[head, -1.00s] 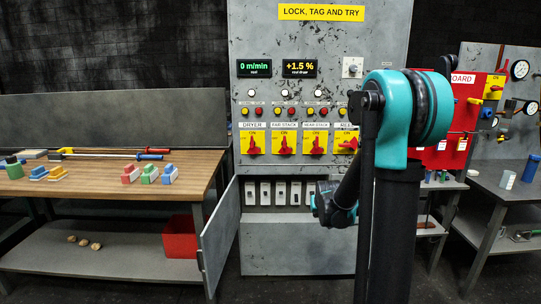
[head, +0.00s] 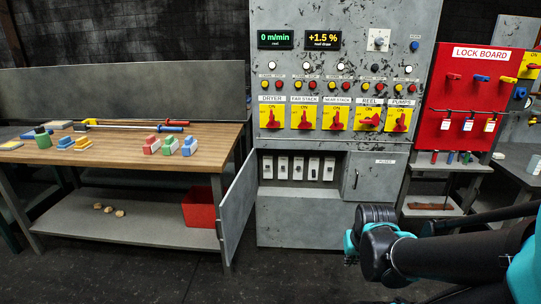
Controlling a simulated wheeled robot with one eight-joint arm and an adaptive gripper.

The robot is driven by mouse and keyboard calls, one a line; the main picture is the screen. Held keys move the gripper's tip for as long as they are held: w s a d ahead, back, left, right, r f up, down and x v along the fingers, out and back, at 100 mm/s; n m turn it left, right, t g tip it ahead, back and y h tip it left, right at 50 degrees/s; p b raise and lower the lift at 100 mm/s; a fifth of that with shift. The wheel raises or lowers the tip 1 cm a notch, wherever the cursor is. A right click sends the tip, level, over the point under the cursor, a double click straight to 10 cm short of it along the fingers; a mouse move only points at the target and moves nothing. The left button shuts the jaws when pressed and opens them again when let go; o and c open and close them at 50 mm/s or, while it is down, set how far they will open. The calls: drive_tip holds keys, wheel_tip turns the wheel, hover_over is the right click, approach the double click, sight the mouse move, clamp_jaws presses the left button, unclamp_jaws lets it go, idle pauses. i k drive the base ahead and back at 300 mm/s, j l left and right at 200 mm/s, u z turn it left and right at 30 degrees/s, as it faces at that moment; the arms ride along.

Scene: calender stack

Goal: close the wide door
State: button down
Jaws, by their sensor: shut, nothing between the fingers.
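The wide door (head: 237,212) is a grey panel hinged at the left edge of the lower opening of the grey cabinet (head: 290,228). It stands swung open toward me, and a row of white breakers (head: 298,168) shows in the uncovered compartment. A narrower door (head: 372,178) to the right of the compartment is shut. My arm reaches in from the lower right, and its teal and black wrist end is in front of the cabinet's lower right, well right of the wide door. My gripper's fingers do not show; the wrist seems to hide them.
A wooden workbench (head: 215,143) with coloured blocks and long rods stands left, close to the open door. A red bin (head: 198,209) is on its lower shelf, just behind the door. The red lock board (head: 470,95) is right. Floor before the cabinet looks clear.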

sight(236, 207)
drive_tip(key=j+z, duration=0.1)
drive_tip(key=j, duration=0.45)
drive_tip(key=j+z, duration=0.1)
drive_tip(key=j, duration=0.45)
drive_tip(key=j+z, duration=0.1)
drive_tip(key=j, duration=0.4)
drive_tip(key=k+j+z, duration=0.1)
drive_tip(key=j, duration=0.45)
drive_tip(key=k+j+z, duration=0.1)
drive_tip(key=j, duration=0.4)
drive_tip(key=k+j+z, duration=0.1)
drive_tip(key=j, duration=0.45)
